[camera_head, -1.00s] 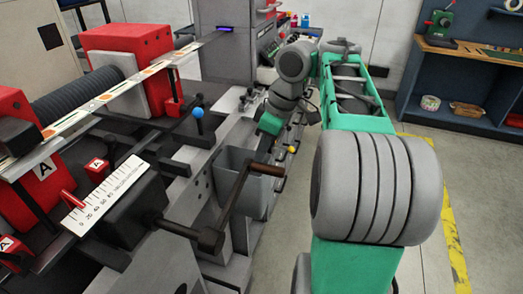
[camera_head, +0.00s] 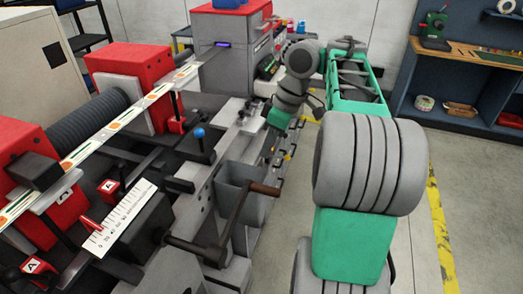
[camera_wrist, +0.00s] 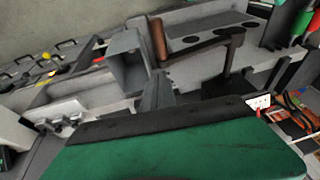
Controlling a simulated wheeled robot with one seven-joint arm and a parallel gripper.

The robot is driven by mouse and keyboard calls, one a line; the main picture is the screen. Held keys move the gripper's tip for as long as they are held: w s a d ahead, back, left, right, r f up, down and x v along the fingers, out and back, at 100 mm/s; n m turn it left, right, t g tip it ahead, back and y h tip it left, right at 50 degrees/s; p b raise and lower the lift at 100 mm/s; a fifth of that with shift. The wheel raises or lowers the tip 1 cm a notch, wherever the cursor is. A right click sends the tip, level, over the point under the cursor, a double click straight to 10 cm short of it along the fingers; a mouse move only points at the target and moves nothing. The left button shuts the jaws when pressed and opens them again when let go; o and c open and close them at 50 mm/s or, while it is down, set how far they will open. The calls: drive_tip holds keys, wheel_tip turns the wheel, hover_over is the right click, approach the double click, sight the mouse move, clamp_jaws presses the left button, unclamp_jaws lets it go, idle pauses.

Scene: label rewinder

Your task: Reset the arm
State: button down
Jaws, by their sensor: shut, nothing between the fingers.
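My arm, green and grey, reaches forward along the right side of the label rewinder in the head view. My gripper (camera_head: 277,121) is at its far end, beside the machine's front and beyond the grey bin. In the wrist view the green hand fills the bottom, and the narrow grey fingers (camera_wrist: 158,92) are together with nothing held. They overlap the bin in that picture, but I cannot tell the distance. The label rewinder carries a printed label strip (camera_head: 130,107) between red-topped blocks.
A crank with a brown handle (camera_head: 264,188) sticks out from the machine beside the grey bin (camera_head: 240,182). A blue knob (camera_head: 199,132) stands on a lever. Open grey floor (camera_head: 465,200) with a yellow line lies to the right. A blue shelf unit (camera_head: 450,110) stands behind.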

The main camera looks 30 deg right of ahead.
drive_tip(key=w+p+v, duration=0.1)
drive_tip(key=p+v, duration=0.1)
drive_tip(key=v, duration=0.2)
drive_tip(key=s+a+f+m+t, duration=0.1)
drive_tip(key=s+a+m, duration=0.15)
drive_tip(key=a, duration=0.45)
drive_tip(key=s+a+f+m+t, duration=0.1)
drive_tip(key=a+m, duration=0.2)
drive_tip(key=a, duration=0.5)
drive_tip(key=s+d+f+m+t+h, duration=0.1)
drive_tip(key=s+f+m+h, duration=0.2)
drive_tip(key=s+f, duration=0.3)
drive_tip(key=shift+s+d+f+b, duration=0.25)
drive_tip(key=shift+s+b, duration=0.1)
drive_tip(key=shift+s, duration=0.45)
drive_tip(key=shift+m, duration=0.25)
